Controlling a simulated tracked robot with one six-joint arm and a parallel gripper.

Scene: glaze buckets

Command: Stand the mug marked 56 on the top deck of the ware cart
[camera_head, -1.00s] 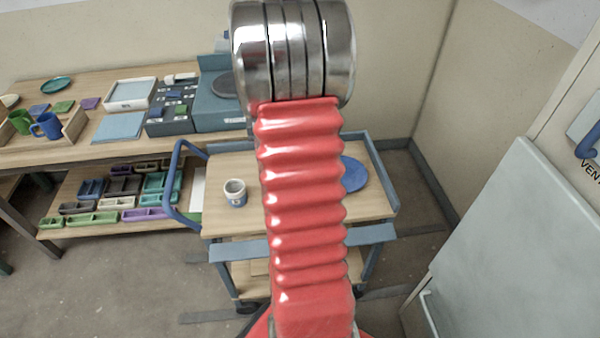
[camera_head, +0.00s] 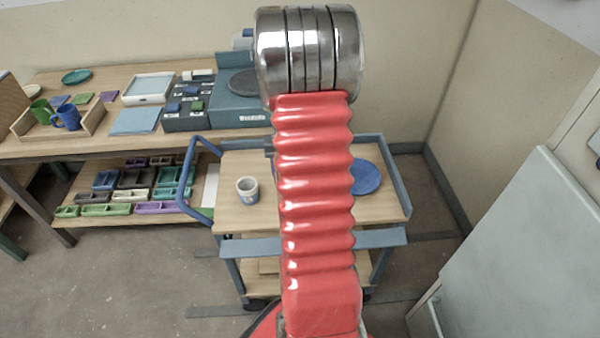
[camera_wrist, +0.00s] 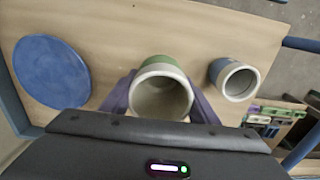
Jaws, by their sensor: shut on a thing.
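My gripper (camera_wrist: 160,92) is in the wrist view, its two purple fingers shut on a green and cream mug (camera_wrist: 160,66). The mug's open mouth faces the wrist camera; no number on it can be read. The wooden top deck of the ware cart (camera_head: 237,215) lies behind the held mug in the wrist view (camera_wrist: 120,30). I cannot tell whether the mug touches the deck. In the head view my arm hides the gripper and the held mug.
On the deck, a grey-blue cup (camera_head: 247,190) stands left of my arm in the head view, and a blue round plate (camera_head: 366,177) lies right of it. A workbench (camera_head: 90,148) with mugs and trays stands behind left. A pale cabinet (camera_head: 520,240) stands at right.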

